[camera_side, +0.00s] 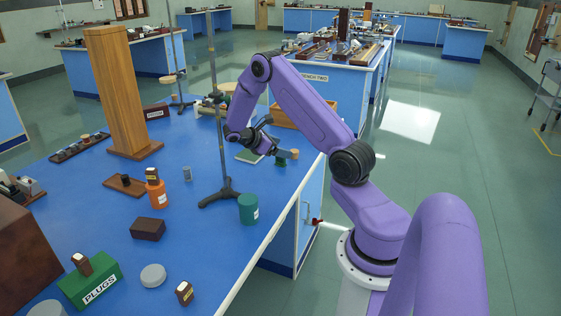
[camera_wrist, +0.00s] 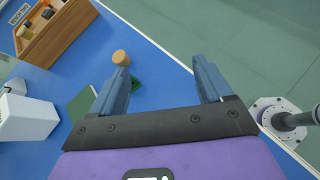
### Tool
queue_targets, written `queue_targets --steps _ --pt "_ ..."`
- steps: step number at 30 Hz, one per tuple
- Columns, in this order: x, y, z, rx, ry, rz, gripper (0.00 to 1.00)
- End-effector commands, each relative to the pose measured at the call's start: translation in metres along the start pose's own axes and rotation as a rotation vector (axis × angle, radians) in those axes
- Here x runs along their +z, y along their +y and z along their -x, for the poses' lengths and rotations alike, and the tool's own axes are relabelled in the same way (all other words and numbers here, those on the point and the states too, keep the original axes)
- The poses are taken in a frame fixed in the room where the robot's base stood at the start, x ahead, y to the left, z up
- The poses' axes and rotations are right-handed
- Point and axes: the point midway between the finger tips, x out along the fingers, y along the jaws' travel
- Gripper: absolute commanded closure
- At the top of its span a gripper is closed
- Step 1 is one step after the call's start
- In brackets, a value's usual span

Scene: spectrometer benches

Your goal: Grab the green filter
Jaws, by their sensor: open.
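A small dark green piece (camera_wrist: 136,83), which may be the green filter, shows just inside the left finger in the wrist view, partly hidden by that finger. In the side view a small green piece (camera_side: 281,161) lies on the blue bench beside a tan cork-like piece (camera_side: 294,154). The tan piece (camera_wrist: 121,57) is just past the left fingertip in the wrist view. My gripper (camera_wrist: 161,66) is open, with bare blue bench between most of its fingers. In the side view my gripper (camera_side: 273,138) is low over the bench near these pieces; contact cannot be told.
A flat green pad (camera_side: 249,156) lies left of the pieces. A stand (camera_side: 219,193) rises beside my arm. A green labelled jar (camera_side: 249,210) stands nearer the front. A wooden box (camera_wrist: 55,35) is at upper left in the wrist view. The bench edge runs close on the right.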

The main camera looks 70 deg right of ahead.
Motion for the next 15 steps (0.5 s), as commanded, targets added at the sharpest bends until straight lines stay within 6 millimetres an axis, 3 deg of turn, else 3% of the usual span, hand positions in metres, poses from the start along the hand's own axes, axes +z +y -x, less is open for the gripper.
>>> queue_targets --steps 1,6,10,15 --pt "-0.003 0.014 -0.016 0.035 -0.026 0.047 0.21" --pt "-0.011 0.056 -0.036 0.183 -0.079 0.193 0.21" --pt "-0.018 0.077 -0.042 0.265 -0.105 0.274 0.21" --pt "-0.024 0.088 -0.044 0.313 -0.119 0.321 0.21"
